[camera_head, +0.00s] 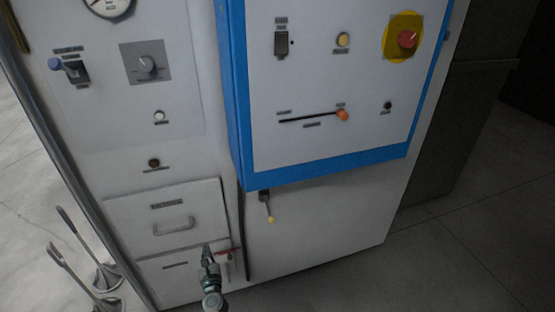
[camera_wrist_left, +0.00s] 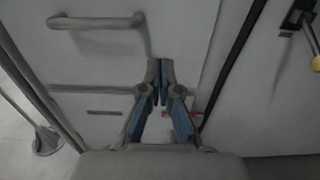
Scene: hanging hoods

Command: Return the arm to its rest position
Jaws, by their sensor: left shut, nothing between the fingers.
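My left gripper (camera_head: 208,250) shows in the head view at the bottom centre, in front of the lower drawer front of a grey-white cabinet (camera_head: 310,225). In the left wrist view the left gripper (camera_wrist_left: 160,68) has its fingertips together with nothing between them. The upper drawer's handle (camera_wrist_left: 95,22) is up and left of the fingertips there, apart from them. My right gripper is not in view.
A blue-framed panel (camera_head: 240,130) carries a red button (camera_head: 407,39) and an orange-knobbed slider (camera_head: 342,115). A yellow-tipped lever (camera_head: 269,212) hangs below it. Two metal stands (camera_head: 105,272) are on the floor at left. Open floor lies at right.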

